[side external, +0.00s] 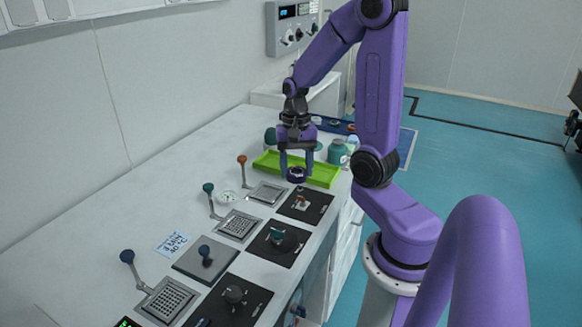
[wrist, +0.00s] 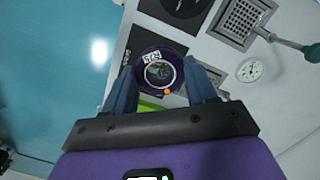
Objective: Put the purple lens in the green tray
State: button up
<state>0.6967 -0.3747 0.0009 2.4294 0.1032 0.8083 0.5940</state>
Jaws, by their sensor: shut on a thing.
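The purple lens (wrist: 147,57) is a dark purple ring with a clear centre and a small white label, held between my fingertips in the wrist view. It also shows in the side view (side external: 296,175), at the near edge of the green tray. My gripper (side external: 296,172) is shut on the lens and points down. The green tray (side external: 322,173) is a shallow bright green tray on the white bench. In the wrist view only a strip of the tray (wrist: 150,105) shows between my fingers. I cannot tell how high the lens is above the tray.
Bottles (side external: 337,152) stand behind the tray, and a blue tray (side external: 335,125) lies farther back.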

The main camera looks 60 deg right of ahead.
jog(key=d+m+t, duration=0.1)
jog(key=d+m, duration=0.8)
jog(key=d, duration=0.3)
jog(key=w+d+f, duration=0.4)
jog(key=w, duration=0.1)
jog(key=w+d+f, duration=0.4)
jog(key=d, duration=0.1)
jog(key=shift+w+f, duration=0.35)
jog(key=shift+w+d+f, duration=0.1)
jog(key=shift+d+f, duration=0.05)
jog(key=shift+f, duration=0.1)
jog(key=shift+w+f, duration=0.1)
jog(key=shift+f, duration=1.55)
jog(key=shift+f, duration=0.1)
jog(key=o, duration=1.2)
jog(key=shift+c, duration=0.2)
